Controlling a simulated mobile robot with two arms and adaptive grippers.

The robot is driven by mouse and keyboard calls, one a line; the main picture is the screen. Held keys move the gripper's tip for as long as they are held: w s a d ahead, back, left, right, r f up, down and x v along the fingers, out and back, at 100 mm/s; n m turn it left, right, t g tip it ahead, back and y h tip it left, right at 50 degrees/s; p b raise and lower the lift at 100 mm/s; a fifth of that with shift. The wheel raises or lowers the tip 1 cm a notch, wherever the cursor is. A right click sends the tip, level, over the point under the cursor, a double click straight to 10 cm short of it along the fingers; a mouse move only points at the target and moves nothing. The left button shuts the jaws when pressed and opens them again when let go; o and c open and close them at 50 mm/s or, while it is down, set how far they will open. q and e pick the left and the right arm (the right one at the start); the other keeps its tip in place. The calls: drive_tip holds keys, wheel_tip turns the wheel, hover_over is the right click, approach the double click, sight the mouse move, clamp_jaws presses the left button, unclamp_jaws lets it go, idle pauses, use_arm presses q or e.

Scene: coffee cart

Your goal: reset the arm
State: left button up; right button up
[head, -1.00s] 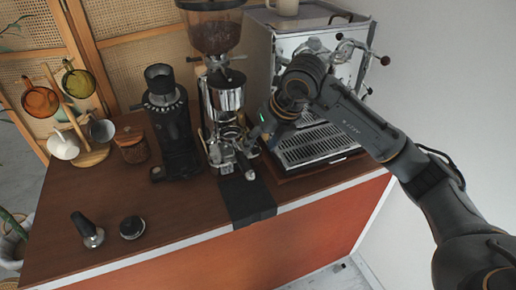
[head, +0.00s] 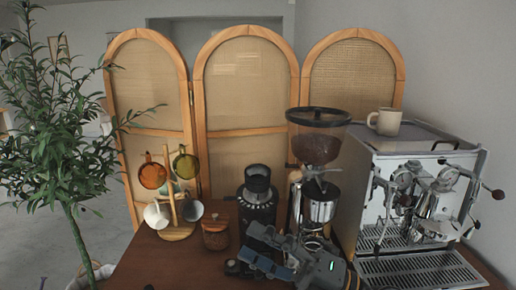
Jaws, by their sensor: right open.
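My right gripper (head: 250,252) is at the bottom middle of the head view, with its fingers pointing left. It is open, and no object shows between its fingers. It appears in front of the lower part of the hopper grinder (head: 318,200) and hides some of it. A black grinder (head: 257,200) stands just behind and left of the fingers; its lower part is partly hidden. I cannot tell whether the gripper touches either one. Most of my right arm is below the picture. My left gripper is not in view.
The espresso machine (head: 405,200) stands right, with a beige mug (head: 385,121) on top. A mug tree (head: 176,232) with several cups and a wooden-lidded jar (head: 216,234) stand left on the brown counter (head: 150,268). A folding screen (head: 245,90) is behind; a plant (head: 62,150) stands far left.

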drive_tip(key=w+d+f+m+t+h, duration=0.1)
drive_tip(key=w+d+m+t+h, duration=0.1)
drive_tip(key=d+m+t+h, duration=0.55)
drive_tip(key=w+d+m+t+h, duration=0.35)
drive_tip(key=m+t, duration=0.35)
drive_tip(key=m, duration=0.4)
drive_tip(key=s+d+f+m+g+h, duration=0.2)
drive_tip(key=d+f+m+g+h, duration=0.3)
drive_tip(key=f, duration=0.5)
drive_tip(key=s+d+f+m+g+h, duration=0.3)
drive_tip(key=d+f+m+h, duration=0.35)
drive_tip(key=f, duration=0.45)
drive_tip(key=s+a+f+m+g+y, duration=0.25)
drive_tip(key=s+f+g, duration=0.85)
drive_tip(key=s+f, duration=0.7)
drive_tip(key=s+f+n, duration=0.1)
drive_tip(key=s+f, duration=0.2)
drive_tip(key=f, duration=1.9)
drive_tip(key=s+d+f+g, duration=0.2)
drive_tip(key=s+d+f, duration=0.1)
drive_tip(key=s+f, duration=1.4)
drive_tip(key=shift+s+f, duration=0.2)
drive_tip(key=shift+s, duration=0.05)
